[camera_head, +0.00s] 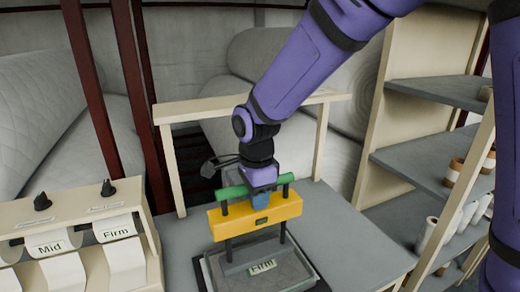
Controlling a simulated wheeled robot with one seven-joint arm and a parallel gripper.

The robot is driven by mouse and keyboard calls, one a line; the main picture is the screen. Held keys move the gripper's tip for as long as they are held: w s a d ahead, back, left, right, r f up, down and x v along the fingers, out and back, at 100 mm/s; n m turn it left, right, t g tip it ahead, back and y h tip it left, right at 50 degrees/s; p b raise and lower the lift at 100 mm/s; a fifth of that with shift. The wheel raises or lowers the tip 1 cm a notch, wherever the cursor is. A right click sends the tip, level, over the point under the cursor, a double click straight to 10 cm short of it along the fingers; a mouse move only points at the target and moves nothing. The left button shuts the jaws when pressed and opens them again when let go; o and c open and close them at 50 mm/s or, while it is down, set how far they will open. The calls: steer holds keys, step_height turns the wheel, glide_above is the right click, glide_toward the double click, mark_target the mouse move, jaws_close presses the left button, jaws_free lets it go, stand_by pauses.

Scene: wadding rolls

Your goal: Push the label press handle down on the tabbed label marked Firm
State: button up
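The label press stands on the grey table. It has a yellow crossbar (232,221), a green handle (231,192) above it on dark posts, and a dark base tray (215,272). A tabbed label marked Firm (263,267) lies on the plate beneath the crossbar. My gripper (261,198) points down at the middle of the green handle, overlapping it in this view. Its fingers are largely hidden, so I cannot tell whether they are closed on the handle or only against it. A gap with dark posts shows between crossbar and base.
A cream dispenser (70,212) with black knobs and strips marked Mid (50,248) and Firm (116,233) stands left. A cream frame (170,165) rises behind the press. Shelves (425,160) with small rolls stand right; large wadding rolls (45,120) lie behind.

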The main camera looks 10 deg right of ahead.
steer(key=shift+s+f, duration=0.1)
steer(key=shift+f, duration=0.4)
steer(key=shift+s+d+f, duration=0.15)
steer(key=shift+s+f, duration=0.1)
steer(key=shift+f, duration=0.3)
steer(key=shift+s+f, duration=0.1)
steer(key=shift+w+a+r, duration=0.15)
steer(key=shift+w+r, duration=0.05)
steer(key=shift+r, duration=0.45)
steer(key=shift+w+a+r, duration=0.15)
steer(key=shift+r, duration=0.45)
steer(key=shift+d+r, duration=0.15)
steer(key=shift+r, duration=2.9)
step_height(320, 180, up, 8)
steer(key=shift+r, duration=0.1)
steer(key=shift+w+r, duration=0.1)
steer(key=shift+r, duration=0.65)
